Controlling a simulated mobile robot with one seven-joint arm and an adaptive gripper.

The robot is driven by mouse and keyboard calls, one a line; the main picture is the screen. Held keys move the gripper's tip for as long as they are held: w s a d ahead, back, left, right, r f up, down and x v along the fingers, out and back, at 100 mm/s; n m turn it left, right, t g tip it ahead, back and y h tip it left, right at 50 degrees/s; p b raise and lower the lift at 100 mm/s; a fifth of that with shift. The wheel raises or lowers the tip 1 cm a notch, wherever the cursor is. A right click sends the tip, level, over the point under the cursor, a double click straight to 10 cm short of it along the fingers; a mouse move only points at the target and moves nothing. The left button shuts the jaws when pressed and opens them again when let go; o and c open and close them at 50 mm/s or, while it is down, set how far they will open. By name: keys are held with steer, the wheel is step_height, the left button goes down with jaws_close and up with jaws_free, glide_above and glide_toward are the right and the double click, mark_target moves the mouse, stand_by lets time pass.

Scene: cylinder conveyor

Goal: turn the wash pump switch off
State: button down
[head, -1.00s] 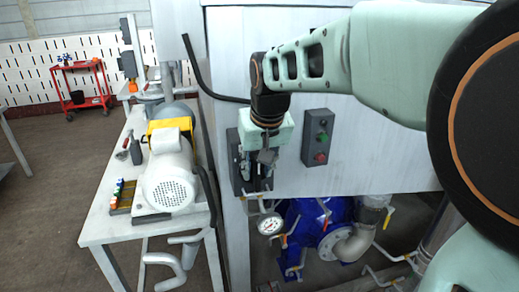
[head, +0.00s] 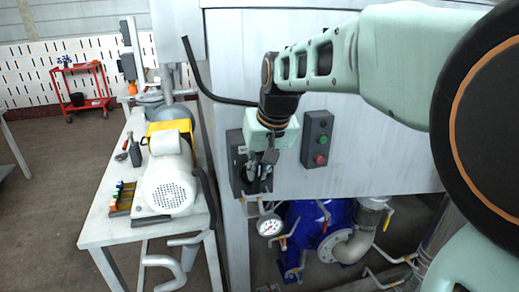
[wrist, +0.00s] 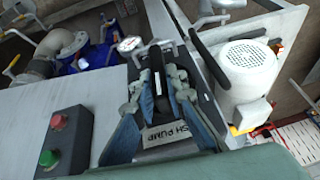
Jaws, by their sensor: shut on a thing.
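The wash pump switch is a dark grey box (head: 236,164) on the front of the pale cabinet, left of a button box. In the wrist view my gripper (wrist: 158,80) is shut on the handle, with one finger on each side. The handle's exact setting is hard to tell.
A button box (head: 318,139) with a green and a red button is close on the right. A pressure gauge (head: 269,225) and blue pump (head: 318,222) are below. A white motor (head: 169,185) sits on a bench (head: 105,231) at left.

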steer(key=y+b, duration=0.2)
steer(key=y, duration=0.1)
steer(key=d+m+g+y+b, duration=0.1)
steer(key=shift+w+d+f+y, duration=0.1)
steer(key=shift+w+f+y, duration=0.2)
steer(key=shift+f, duration=0.1)
steer(key=y+b, duration=0.1)
steer(key=y, duration=0.1)
steer(key=m+y+b, duration=0.1)
steer(key=y+b, duration=0.1)
steer(key=f+g+y+b, duration=0.1)
steer(key=b, duration=0.1)
steer(key=shift+d+y, duration=0.4)
steer(key=shift+f+m+y+b, duration=0.15)
steer(key=shift+m+y+b, duration=0.4)
steer(key=shift+y+b, duration=0.65)
steer(key=shift+f+m+y+b, duration=0.15)
steer(key=shift+m+y+b, duration=0.55)
steer(key=shift+y, duration=0.9)
steer(key=c, duration=2)
jaws_free()
steer(key=shift+o, duration=0.3)
steer(key=shift+d, duration=0.1)
